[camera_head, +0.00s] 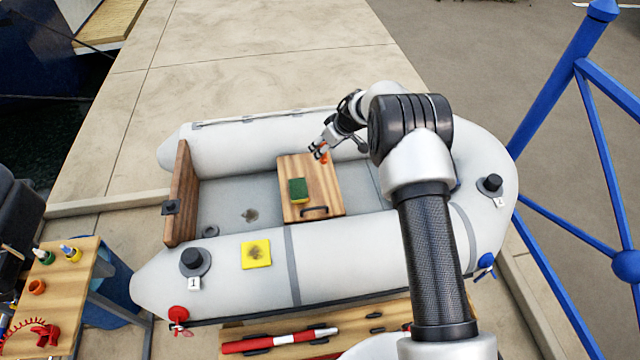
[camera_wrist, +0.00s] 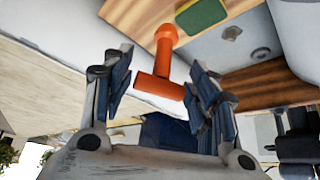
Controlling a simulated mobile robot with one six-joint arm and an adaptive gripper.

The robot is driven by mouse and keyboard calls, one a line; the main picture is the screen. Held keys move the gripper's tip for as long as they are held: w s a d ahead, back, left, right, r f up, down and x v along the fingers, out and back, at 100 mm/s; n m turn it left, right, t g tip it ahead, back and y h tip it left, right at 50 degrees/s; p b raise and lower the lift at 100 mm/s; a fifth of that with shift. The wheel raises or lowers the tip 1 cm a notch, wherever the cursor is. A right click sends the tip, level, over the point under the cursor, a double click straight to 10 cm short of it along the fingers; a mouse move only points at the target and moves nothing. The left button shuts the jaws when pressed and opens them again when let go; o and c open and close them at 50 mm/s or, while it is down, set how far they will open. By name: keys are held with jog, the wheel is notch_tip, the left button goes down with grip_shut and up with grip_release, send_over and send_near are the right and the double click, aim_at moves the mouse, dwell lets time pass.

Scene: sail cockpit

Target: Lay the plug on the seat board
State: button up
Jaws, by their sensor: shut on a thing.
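The plug (camera_wrist: 161,65) is orange and T-shaped, with a crossbar and a stem. My gripper (camera_head: 320,152) is shut on the plug's crossbar, with the stem pointing away from the palm in the wrist view. In the head view only a small orange bit of the plug (camera_head: 323,159) shows by the fingertips. The seat board (camera_head: 327,190) is a wooden plank across the grey inflatable boat. My gripper is over its far right end; the gap between plug and board is hard to judge.
A green and yellow sponge (camera_head: 298,190) lies on the board's middle left, and a black handle (camera_head: 314,211) is at its near end. The board's right side is bare. The boat's pale tubes (camera_head: 240,150) rise around it. A yellow patch (camera_head: 256,254) is on the near tube.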

notch_tip(320, 180, down, 16)
jog(key=b, duration=0.6)
jog(key=shift+r, duration=0.35)
jog(key=o, duration=1.1)
